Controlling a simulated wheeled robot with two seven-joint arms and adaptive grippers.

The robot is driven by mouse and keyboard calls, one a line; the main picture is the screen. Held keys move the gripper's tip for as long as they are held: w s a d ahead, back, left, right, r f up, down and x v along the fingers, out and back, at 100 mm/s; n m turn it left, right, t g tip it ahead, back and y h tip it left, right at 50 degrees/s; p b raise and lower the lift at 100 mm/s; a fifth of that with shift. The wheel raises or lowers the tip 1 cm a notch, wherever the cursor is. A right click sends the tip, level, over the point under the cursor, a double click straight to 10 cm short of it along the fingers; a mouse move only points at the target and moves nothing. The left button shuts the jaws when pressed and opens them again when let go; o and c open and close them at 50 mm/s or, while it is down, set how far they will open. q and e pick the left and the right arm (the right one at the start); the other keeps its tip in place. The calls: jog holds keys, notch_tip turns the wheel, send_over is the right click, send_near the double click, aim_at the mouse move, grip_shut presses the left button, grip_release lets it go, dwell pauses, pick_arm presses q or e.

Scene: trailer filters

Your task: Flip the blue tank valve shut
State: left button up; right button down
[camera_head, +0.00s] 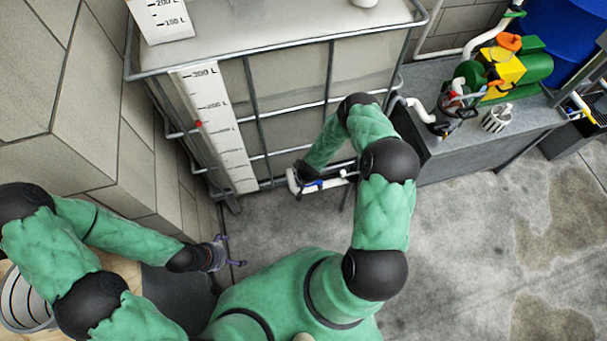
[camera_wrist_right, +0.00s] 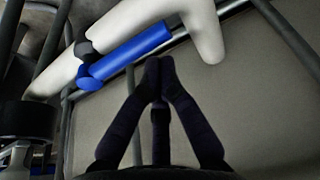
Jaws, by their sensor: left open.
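The blue valve handle (camera_wrist_right: 130,52) is a straight bar lying along a white pipe (camera_wrist_right: 205,30) in the right wrist view. In the head view the handle shows as a small blue patch (camera_head: 313,184) low at the tank's front. My right gripper (camera_wrist_right: 160,62) has its fingertips together, just below the right part of the handle in that picture. Nothing shows between the fingers, and I cannot tell whether they touch the handle. In the head view my right gripper (camera_head: 306,172) is small and dark beside the pipe. My left gripper (camera_head: 222,251) is open and empty near the left wall.
The white tank (camera_head: 290,90) stands in a metal cage with a litre scale (camera_head: 215,125) on its front. A bucket (camera_head: 25,300) is at lower left. Floor at right is clear.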

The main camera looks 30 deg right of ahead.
jog(key=shift+s, duration=0.3)
